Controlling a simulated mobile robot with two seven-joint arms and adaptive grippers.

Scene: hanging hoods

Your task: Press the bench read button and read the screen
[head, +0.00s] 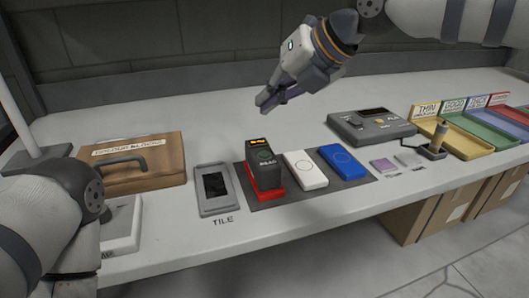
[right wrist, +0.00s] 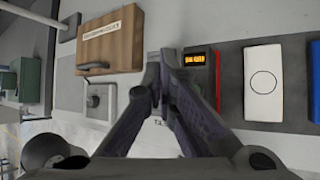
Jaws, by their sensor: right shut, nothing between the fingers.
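A black reader (head: 263,163) stands on a red slab (head: 268,194) on the dark mat. Its front carries a round button (head: 265,154) above the label READ. Its small screen (head: 257,141) is lit orange; in the right wrist view the lit screen (right wrist: 198,61) shows characters too small to read surely. My right gripper (head: 264,104) is shut and empty, above and behind the reader, apart from it. In the right wrist view its fingertips (right wrist: 163,57) are just left of the reader and hide part of it. My left arm shows at the lower left; its gripper is out of view.
A white slab (head: 305,170) and a blue slab (head: 345,162) lie right of the reader. A grey tile holder (head: 217,205) and wooden case (head: 130,172) are left. A grey console (head: 372,127) and coloured trays (head: 440,140) are right. The bench behind the reader is clear.

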